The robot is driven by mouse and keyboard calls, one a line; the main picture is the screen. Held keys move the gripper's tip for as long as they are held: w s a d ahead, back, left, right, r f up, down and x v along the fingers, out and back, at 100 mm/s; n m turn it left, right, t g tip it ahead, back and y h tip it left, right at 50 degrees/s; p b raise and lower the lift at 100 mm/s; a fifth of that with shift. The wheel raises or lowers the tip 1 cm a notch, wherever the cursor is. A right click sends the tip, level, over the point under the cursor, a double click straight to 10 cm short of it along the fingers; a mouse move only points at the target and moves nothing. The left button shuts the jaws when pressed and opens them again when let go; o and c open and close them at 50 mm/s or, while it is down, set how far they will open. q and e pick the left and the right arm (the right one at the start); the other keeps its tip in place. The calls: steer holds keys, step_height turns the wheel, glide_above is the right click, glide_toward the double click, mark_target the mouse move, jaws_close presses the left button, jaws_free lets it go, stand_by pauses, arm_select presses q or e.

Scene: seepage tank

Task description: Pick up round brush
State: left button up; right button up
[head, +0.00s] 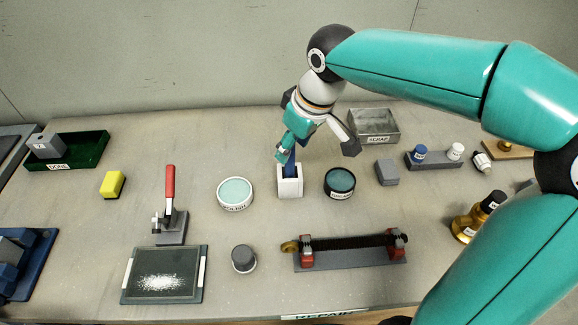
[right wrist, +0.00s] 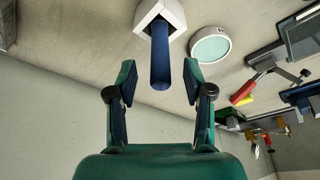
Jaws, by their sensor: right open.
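A blue cylindrical handle (right wrist: 160,62), which I take to be the round brush's, stands in a white square holder (head: 290,187) at mid-table. Its lower end is hidden inside the holder, so no bristles show. My right gripper (head: 287,152) reaches down just above the holder. In the right wrist view the right gripper (right wrist: 160,80) is open, with one finger on each side of the handle's free end and a visible gap on both sides. My left gripper is not in view.
A pale-teal round tub (head: 235,193) stands left of the holder and a dark round tub (head: 340,182) close right. In front are a grey knob-like piece (head: 244,259) and a dark ribbed rod (head: 350,244) on red supports. A scrap tray (head: 374,125) is behind right.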

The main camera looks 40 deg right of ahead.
steer(key=x, duration=0.4)
steer(key=shift+s, duration=0.1)
jaws_close()
steer(key=shift+r, duration=0.1)
step_height(320, 180, up, 10)
steer(key=shift+f+p, duration=0.1)
steer(key=shift+p, duration=0.4)
